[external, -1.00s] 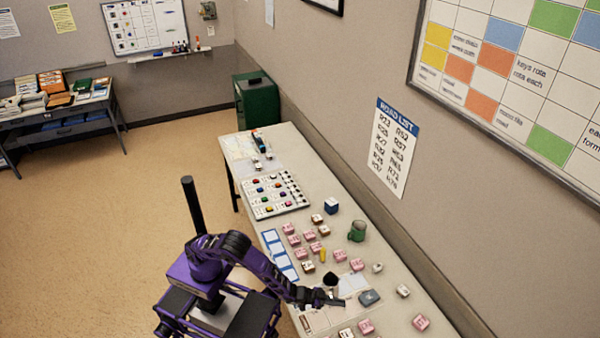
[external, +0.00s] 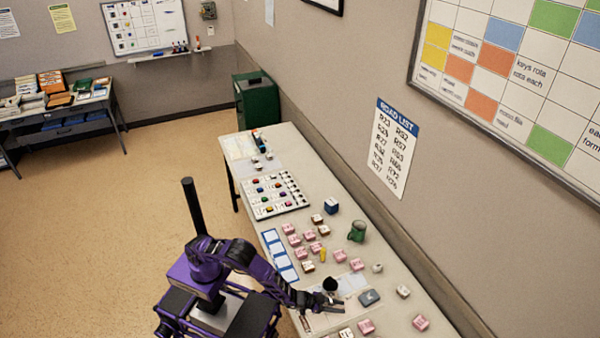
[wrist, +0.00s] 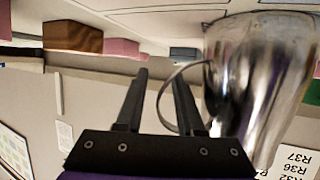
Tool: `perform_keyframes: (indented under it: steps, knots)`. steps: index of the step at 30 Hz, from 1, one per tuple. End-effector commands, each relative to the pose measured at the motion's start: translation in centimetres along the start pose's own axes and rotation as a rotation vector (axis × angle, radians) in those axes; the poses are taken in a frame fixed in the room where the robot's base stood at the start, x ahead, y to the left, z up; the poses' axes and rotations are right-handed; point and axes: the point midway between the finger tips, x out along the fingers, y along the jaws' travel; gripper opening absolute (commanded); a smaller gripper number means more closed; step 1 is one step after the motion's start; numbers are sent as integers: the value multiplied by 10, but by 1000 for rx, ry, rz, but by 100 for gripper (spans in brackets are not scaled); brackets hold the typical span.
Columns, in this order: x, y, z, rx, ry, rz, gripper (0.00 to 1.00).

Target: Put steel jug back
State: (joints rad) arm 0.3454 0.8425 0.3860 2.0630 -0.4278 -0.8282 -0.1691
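The steel jug (wrist: 262,75) fills the right of the wrist view, shiny, with a thin loop handle (wrist: 163,95) facing my gripper. I see no finger pressed on the handle. In the external view my gripper (external: 330,305) is low over the table, right beside the jug.
Pink blocks (external: 340,256) and a green mug (external: 357,231) stand further along the table. A board with coloured pieces (external: 275,195) is at the far part. The wall runs along the table's right side.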

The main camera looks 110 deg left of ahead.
Motion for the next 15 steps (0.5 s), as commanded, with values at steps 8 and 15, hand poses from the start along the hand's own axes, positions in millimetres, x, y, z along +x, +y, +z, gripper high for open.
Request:
perform_keyframes:
  steps: [8,15]
  knots:
    - [-15,1,-2,-1,-1,1,37]
    - [-67,1,-2,0,-1,2,37]
